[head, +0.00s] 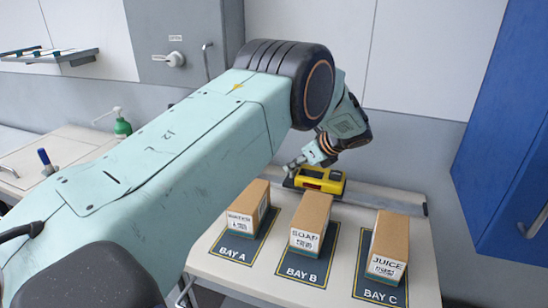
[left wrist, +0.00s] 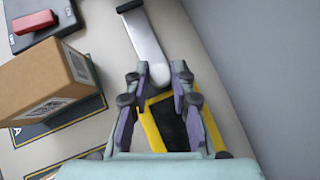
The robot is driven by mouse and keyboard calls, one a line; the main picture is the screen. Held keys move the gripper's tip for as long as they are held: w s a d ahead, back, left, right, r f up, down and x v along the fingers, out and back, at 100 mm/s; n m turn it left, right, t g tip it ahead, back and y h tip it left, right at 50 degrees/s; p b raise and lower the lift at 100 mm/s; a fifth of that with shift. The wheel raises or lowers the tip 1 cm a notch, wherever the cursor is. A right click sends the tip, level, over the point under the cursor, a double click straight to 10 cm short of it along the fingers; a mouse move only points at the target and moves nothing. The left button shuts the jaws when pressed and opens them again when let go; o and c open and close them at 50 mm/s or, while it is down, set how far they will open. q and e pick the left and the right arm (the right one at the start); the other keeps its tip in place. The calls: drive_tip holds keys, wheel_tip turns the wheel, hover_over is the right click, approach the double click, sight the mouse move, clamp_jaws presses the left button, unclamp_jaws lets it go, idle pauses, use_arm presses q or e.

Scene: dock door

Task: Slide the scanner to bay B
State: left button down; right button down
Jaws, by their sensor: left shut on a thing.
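The yellow and black scanner (head: 320,180) sits at the rail (head: 385,197) along the back of the table. It is behind the boxes, between the lines of bay A and bay B and nearer bay B. My left gripper (head: 303,166) reaches down to its left part and is shut on it. In the left wrist view the scanner (left wrist: 170,130) shows between my fingers (left wrist: 158,88), and the pale rail (left wrist: 145,45) runs on beyond them to a dark end. The dark bay B mat (head: 303,270) lies in the middle. My right gripper is not in view.
A box stands on the bay A mat (head: 240,250), a soap box (head: 311,220) on bay B and a juice box (head: 389,245) on bay C. A blue cabinet (head: 515,120) is at the right. A red-handled block (left wrist: 35,22) shows in the left wrist view.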

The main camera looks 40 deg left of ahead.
use_arm(q)
drive_tip(key=shift+w+d+r, duration=0.1)
drive_tip(key=shift+w+d, duration=0.15)
drive_tip(key=shift+d, duration=0.35)
drive_tip(key=shift+w+d+r, duration=0.1)
drive_tip(key=shift+w+d, duration=0.15)
drive_tip(key=shift+d, duration=0.4)
drive_tip(key=shift+w+d+r, duration=0.1)
drive_tip(key=shift+w+d, duration=0.15)
drive_tip(key=shift+d, duration=0.35)
drive_tip(key=c, duration=1.5)
unclamp_jaws()
drive_tip(key=shift+a, duration=0.1)
drive_tip(key=shift+o, duration=0.5)
drive_tip(key=shift+s+f, duration=0.1)
drive_tip(key=shift+s, duration=0.05)
drive_tip(key=shift+d, duration=0.2)
drive_tip(key=v, duration=1.2)
drive_tip(key=shift+a+f, duration=0.1)
